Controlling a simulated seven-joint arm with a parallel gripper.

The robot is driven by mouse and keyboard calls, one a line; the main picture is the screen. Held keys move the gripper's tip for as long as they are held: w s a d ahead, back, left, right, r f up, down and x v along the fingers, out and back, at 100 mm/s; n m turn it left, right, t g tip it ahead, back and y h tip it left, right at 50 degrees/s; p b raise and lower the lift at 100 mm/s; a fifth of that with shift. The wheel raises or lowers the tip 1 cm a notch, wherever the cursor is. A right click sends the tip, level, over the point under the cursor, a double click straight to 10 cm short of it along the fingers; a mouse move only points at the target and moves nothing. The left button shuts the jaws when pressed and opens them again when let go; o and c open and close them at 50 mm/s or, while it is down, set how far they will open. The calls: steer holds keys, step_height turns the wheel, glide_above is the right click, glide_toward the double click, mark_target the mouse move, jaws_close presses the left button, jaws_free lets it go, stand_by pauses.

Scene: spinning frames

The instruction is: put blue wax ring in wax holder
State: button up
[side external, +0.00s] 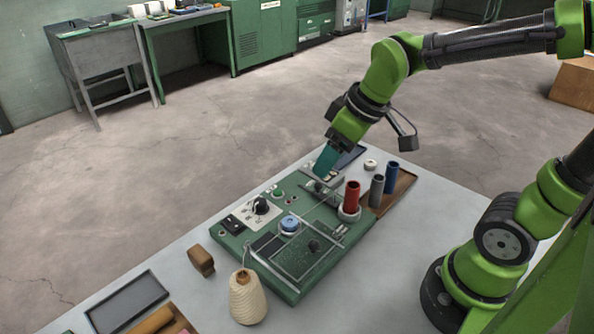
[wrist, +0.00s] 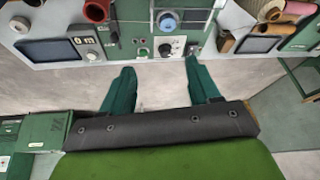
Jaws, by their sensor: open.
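The blue wax ring (side external: 290,223) sits on a pale round base on the green machine panel (side external: 300,283). It also shows near the top of the wrist view (wrist: 168,22). I cannot tell for certain which part is the wax holder. My gripper (side external: 324,170) has teal fingers and hangs over the far end of the panel, well away from the blue ring. In the wrist view my gripper (wrist: 160,68) is open, with nothing between its fingers.
A red spool (side external: 352,195) stands on the panel's right side. Grey (side external: 376,190) and blue (side external: 392,177) spools stand in a brown tray (side external: 405,186). A cream yarn cone (side external: 247,298) and a brown block (side external: 201,260) stand at the near left. A black knob (side external: 260,205) rises from the panel.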

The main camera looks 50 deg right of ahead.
steer(key=s+d+r+m+t, duration=0.2)
steer(key=s+r+m, duration=0.1)
steer(key=s+m, duration=0.3)
steer(key=shift+d+r+m+t+y, duration=0.25)
steer(key=shift+r+m+t+y, duration=0.05)
steer(key=shift+t, duration=0.1)
